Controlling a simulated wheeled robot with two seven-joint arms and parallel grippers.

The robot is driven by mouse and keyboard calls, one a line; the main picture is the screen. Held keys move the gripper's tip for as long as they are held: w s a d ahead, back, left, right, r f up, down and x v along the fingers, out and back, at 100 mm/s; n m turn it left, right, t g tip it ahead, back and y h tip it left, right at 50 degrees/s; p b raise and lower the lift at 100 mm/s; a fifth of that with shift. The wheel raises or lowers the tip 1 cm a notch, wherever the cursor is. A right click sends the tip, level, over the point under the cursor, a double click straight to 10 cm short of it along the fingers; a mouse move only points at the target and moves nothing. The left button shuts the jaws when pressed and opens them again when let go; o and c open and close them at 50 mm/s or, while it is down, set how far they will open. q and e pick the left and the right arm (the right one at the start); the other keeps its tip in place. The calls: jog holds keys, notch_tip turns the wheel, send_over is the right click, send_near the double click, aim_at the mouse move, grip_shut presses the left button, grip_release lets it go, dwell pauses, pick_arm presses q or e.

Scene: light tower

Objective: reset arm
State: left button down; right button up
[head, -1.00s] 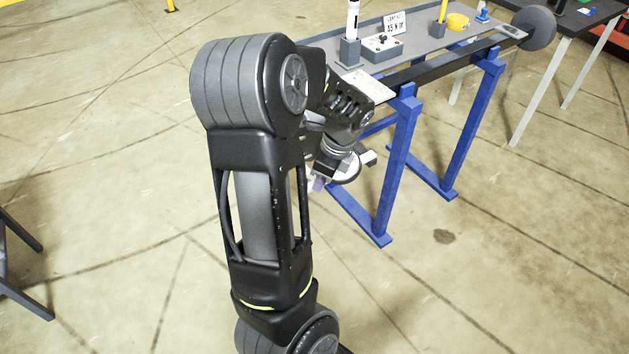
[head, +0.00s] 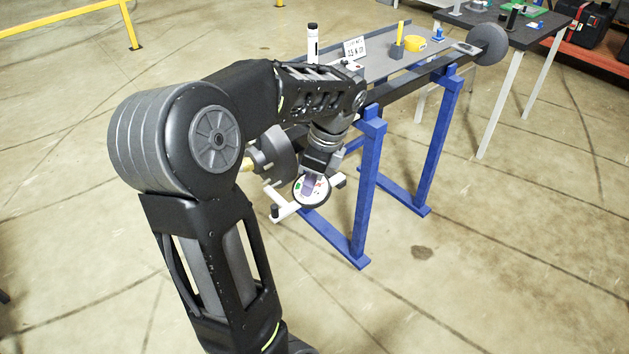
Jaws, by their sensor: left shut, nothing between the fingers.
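My left arm rises from the bottom, bends at a large dark elbow and reaches right over the end of the blue-legged bench (head: 369,170). My left gripper (head: 311,187) hangs below the wrist, in front of the bench's near end. It is shut and empty. A round white plate with a dark rim shows around it, and white bars with dark ends stick out to both sides. My right gripper is not in view.
The bench top (head: 372,62) carries a white-and-black cylinder (head: 312,43), a sign (head: 354,47), a yellow post (head: 400,33) and a yellow bowl (head: 416,43). A dark table (head: 505,30) stands behind at right. A yellow rail (head: 70,15) is at upper left. Open floor lies at right.

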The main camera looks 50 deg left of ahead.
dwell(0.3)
pick_arm(q)
jog(key=w+d+f+n+t+h, duration=0.1)
jog(key=w+d+f+n+t, duration=0.15)
jog(key=w, duration=0.35)
jog(key=w+d+f+n+t, duration=0.2)
jog(key=w+d+f+n, duration=0.1)
jog(key=w+d, duration=0.15)
jog(key=w+d+f+n+t+h, duration=0.1)
jog(key=w+d+f+n+h, duration=0.15)
jog(key=d+f, duration=0.45)
jog(key=w+d+f+n+t+h, duration=0.1)
jog(key=w+d+f+n, duration=0.15)
jog(key=d+f, duration=0.45)
jog(key=s+d+f+n+g+h, duration=0.1)
jog(key=s+d+f+g, duration=0.1)
jog(key=s+d+f, duration=0.5)
jog(key=s+d+f+n+g+h, duration=0.1)
jog(key=s+d+f+g, duration=0.1)
jog(key=s+d+f, duration=0.6)
jog(key=s+d, duration=0.4)
jog(key=s, duration=0.3)
jog(key=shift+s+f+n, duration=0.25)
jog(key=shift+s+n, duration=0.1)
